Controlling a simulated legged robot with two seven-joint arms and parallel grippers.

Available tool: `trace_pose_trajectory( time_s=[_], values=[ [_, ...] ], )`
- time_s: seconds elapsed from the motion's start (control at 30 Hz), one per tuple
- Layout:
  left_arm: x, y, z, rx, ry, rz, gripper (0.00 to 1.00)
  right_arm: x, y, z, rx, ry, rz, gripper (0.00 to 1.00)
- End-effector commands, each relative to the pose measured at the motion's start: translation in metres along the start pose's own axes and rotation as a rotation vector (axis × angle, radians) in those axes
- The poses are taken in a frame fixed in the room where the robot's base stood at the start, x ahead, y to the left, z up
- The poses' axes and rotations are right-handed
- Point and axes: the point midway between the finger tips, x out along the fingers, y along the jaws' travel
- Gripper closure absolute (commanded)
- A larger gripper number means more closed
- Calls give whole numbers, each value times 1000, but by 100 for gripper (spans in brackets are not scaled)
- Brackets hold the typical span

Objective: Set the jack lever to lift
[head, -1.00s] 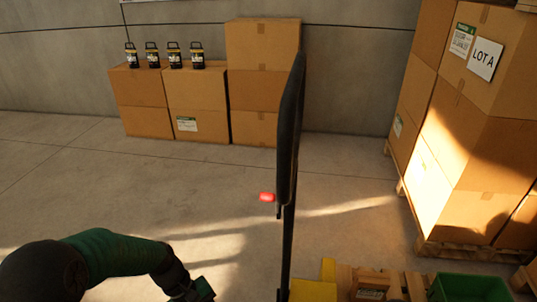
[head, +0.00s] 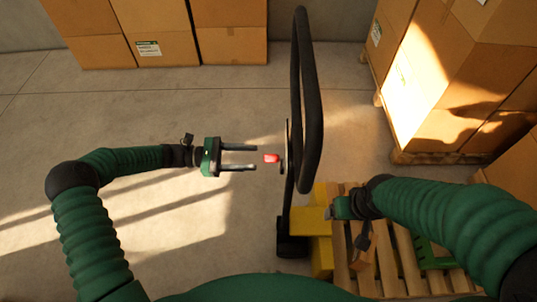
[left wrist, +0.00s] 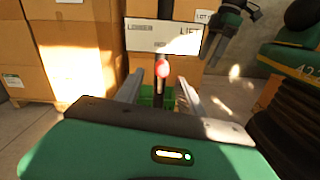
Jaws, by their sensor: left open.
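The jack's lever has a red knob (head: 271,158) beside the upright black jack handle (head: 308,110). My left gripper (head: 256,157) is open, its two fingers level and pointing right at the knob, which is just past their tips. In the left wrist view the red knob (left wrist: 162,68) appears between the fingers, in front of a pale plate (left wrist: 150,38) lettered LOWER at left and LIFT at right. The knob is near the plate's middle. My right gripper (head: 350,209) is right of the handle, over the pallet; its fingers are not clear.
The yellow jack body (head: 310,221) and a wooden pallet (head: 395,262) with a green crate (head: 436,258) are at lower right. Stacked boxes (head: 430,70) stand at right, more boxes (head: 160,30) at the back. The floor at left is clear.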

Motion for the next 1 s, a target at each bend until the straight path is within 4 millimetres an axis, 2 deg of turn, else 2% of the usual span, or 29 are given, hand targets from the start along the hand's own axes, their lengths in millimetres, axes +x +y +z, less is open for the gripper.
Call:
trace_pose_trajectory(
  time_s=[0.1,0.3,0.4,0.6,0.93,1.0],
  values=[
    [29,-1,1,-1,-1,-3,55,-2,0,0,-1,0,0,22],
    [61,-1,1,0,4,-2,55,-2,0,-1,-1,0,0,22],
    [66,-1,0,0,6,-2,55,-2,0,-1,-1,0,0,22],
    [63,-1,0,0,3,-1,55,-2,0,-1,-1,0,0,22],
    [63,-1,0,0,4,-1,97,-2,0,-1,-1,0,0,22],
    [63,0,0,0,4,0,100,-2,0,-1,-1,0,0,22]
  ],
)
